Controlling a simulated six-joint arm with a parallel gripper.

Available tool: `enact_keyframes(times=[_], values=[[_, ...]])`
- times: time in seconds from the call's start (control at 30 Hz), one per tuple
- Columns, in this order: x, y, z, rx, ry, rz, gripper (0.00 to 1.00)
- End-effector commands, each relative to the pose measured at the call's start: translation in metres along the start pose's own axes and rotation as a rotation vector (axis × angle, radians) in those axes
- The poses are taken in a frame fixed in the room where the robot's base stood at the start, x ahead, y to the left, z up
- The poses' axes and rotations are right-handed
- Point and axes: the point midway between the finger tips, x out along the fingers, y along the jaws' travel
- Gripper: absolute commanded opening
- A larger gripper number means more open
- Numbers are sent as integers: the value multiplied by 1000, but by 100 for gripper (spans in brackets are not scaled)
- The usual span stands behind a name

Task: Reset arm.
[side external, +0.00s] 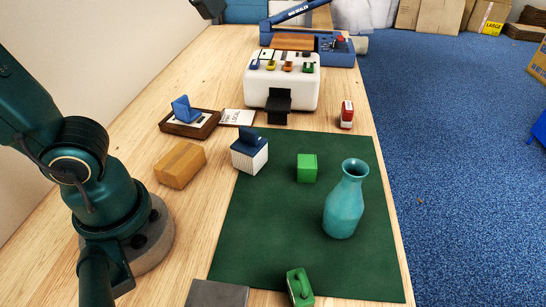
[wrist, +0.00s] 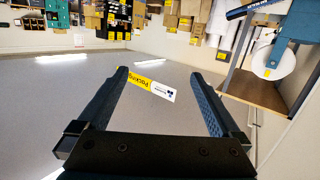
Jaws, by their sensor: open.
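My gripper (wrist: 158,76) shows in the wrist view with its two dark fingers spread wide apart and nothing between them. Past the fingers are a grey expanse, a hanging "Packing" sign (wrist: 152,87) and shelves of cartons at the top, all appearing upside down. The gripper is raised well away from the table things. In the side external view my green arm stands at the left, and a dark part at the top edge may be its far end. The fingers cannot be made out there.
On the wooden table, a green mat (side external: 260,240) holds a teal vase (side external: 344,205), a green block (side external: 307,168) and a green object (side external: 299,287). A blue-and-white box (side external: 250,157) overlaps its edge. A wooden block (side external: 180,164), white machine (side external: 255,92) and red-and-white stamp (side external: 346,115) stand around it.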

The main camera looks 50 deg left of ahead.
Motion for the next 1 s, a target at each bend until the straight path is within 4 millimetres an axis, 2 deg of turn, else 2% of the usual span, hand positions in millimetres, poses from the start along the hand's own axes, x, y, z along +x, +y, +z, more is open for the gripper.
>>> enact_keyframes(times=[0.07, 0.17, 0.27, 0.33, 0.43, 0.5, 0.63, 0.73, 1.0], values=[[-11, 11, -4, 24, 36, 86, 100], [-26, 32, 10, 69, 9, 205, 100], [-42, 46, 45, 120, -95, 296, 100], [-53, 50, 78, 151, -210, 330, 100], [-73, 42, 133, 184, -414, 326, 100], [-89, 29, 170, 194, -566, 288, 100], [-118, 2, 220, 195, -803, 187, 100], [-133, -11, 238, 169, -910, 115, 100], [-133, -11, 238, 169, -910, 115, 100]])
